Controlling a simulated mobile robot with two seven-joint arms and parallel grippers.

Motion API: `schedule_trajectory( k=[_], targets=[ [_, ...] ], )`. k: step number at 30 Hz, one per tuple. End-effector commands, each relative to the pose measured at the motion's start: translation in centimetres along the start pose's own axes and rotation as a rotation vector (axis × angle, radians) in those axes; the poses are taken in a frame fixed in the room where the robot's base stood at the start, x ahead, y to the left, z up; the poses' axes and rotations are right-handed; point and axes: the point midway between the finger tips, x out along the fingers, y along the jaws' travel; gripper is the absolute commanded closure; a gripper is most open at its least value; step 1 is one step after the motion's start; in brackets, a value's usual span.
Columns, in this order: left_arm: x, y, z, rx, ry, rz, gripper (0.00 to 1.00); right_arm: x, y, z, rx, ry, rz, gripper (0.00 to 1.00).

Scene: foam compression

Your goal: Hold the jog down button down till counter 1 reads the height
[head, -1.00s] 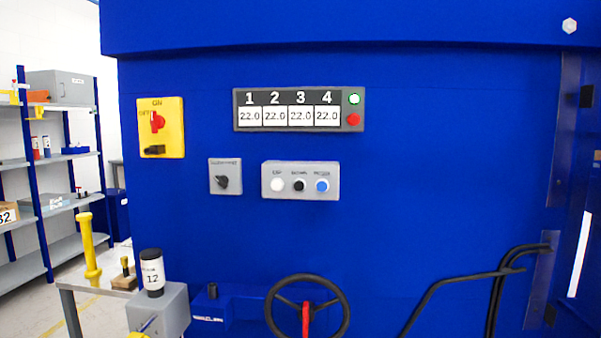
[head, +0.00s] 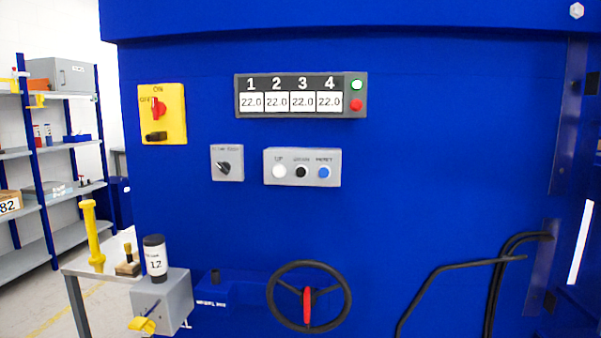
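The grey button box (head: 302,182) is on the blue machine front in the head view. It carries a white UP button (head: 279,171), a black button (head: 302,172) in the middle whose label looks like DOWN, and a blue button (head: 324,172) whose label is too blurred to be sure of. Above it is the counter panel (head: 300,113), with columns 1 to 4. Counter 1 (head: 251,102) reads 22.0, as do the other counters. A green light (head: 357,85) and a red button (head: 355,105) sit at its right end. Neither of my grippers is in view.
A yellow switch plate (head: 176,115) with a red knob and a grey selector switch (head: 226,163) are left of the buttons. A black handwheel (head: 309,264) juts out below. A grey box (head: 162,299) with a container labelled 12 (head: 155,258) stands lower left. Black hoses (head: 440,270) run lower right.

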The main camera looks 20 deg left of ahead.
Motion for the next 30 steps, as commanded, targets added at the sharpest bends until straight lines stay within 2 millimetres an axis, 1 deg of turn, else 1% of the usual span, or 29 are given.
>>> schedule_trajectory(
  k=[6, 7, 8, 9, 10, 30],
  targets=[
    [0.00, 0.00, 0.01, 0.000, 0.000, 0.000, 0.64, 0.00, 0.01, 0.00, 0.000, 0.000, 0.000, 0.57],
    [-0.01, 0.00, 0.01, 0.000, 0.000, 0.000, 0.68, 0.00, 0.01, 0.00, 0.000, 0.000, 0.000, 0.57],
    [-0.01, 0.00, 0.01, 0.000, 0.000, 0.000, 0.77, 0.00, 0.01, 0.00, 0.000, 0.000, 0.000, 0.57],
    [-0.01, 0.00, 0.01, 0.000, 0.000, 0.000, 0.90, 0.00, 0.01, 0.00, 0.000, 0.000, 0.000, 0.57],
    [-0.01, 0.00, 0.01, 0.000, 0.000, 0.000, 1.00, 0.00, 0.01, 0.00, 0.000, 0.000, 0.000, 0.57],
    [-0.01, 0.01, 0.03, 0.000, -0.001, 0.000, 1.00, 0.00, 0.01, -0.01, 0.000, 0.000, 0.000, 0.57]
  ],
)
